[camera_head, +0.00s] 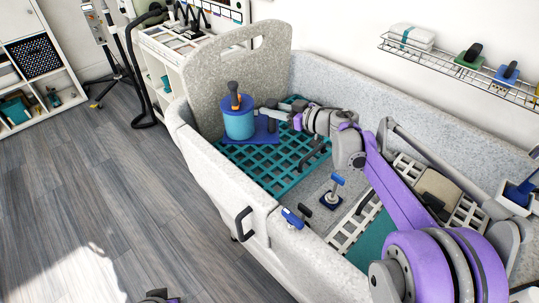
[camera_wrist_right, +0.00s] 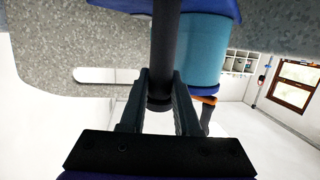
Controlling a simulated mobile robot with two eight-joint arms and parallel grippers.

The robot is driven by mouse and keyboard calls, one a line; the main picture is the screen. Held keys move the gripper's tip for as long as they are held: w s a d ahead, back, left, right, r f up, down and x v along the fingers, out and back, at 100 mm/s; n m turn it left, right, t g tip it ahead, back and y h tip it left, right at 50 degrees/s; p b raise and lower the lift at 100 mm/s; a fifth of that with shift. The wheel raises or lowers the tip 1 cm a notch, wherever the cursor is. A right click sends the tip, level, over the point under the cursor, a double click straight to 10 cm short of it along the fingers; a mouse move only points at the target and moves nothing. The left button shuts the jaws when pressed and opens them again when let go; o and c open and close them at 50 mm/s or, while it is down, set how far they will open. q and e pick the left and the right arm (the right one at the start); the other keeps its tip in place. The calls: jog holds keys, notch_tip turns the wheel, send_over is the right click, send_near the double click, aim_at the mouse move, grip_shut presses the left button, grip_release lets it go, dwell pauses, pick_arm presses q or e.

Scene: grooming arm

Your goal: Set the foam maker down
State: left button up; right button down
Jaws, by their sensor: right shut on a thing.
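The foam maker (camera_head: 238,122) is a teal cylinder with a blue top and a black and orange pump head. It is upright at the far left end of the tub, over a blue square pad (camera_head: 264,134). I cannot tell whether its base touches the pad. My right gripper (camera_head: 263,113) is at its right side. In the right wrist view, the gripper (camera_wrist_right: 158,100) is shut on a black upright handle beside the teal body (camera_wrist_right: 203,52). A small dark part at the bottom edge of the head view may be my left gripper (camera_head: 158,297); its jaws are not clear.
A teal grid mat (camera_head: 285,160) lies around the pad in the grey speckled tub (camera_head: 215,165). The tub's high end panel (camera_head: 262,60) stands behind the foam maker. A blue-handled post (camera_head: 333,190) rises nearer me. A wire shelf (camera_head: 470,70) hangs at the right.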

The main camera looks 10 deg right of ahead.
jog(key=shift+f+b, duration=1.75)
jog(key=shift+f, duration=5.7)
jog(key=c, duration=0.6)
grip_release()
pick_arm(q)
notch_tip(320, 180, down, 5)
jog(key=shift+w+f, duration=0.1)
pick_arm(e)
jog(key=shift+s+d, duration=0.1)
pick_arm(q)
jog(key=shift+r+p, duration=0.55)
jog(key=shift+r, duration=0.15)
pick_arm(e)
jog(key=v, duration=1.1)
jog(key=shift+s+d+r, duration=0.1)
jog(key=shift+s+d, duration=0.15)
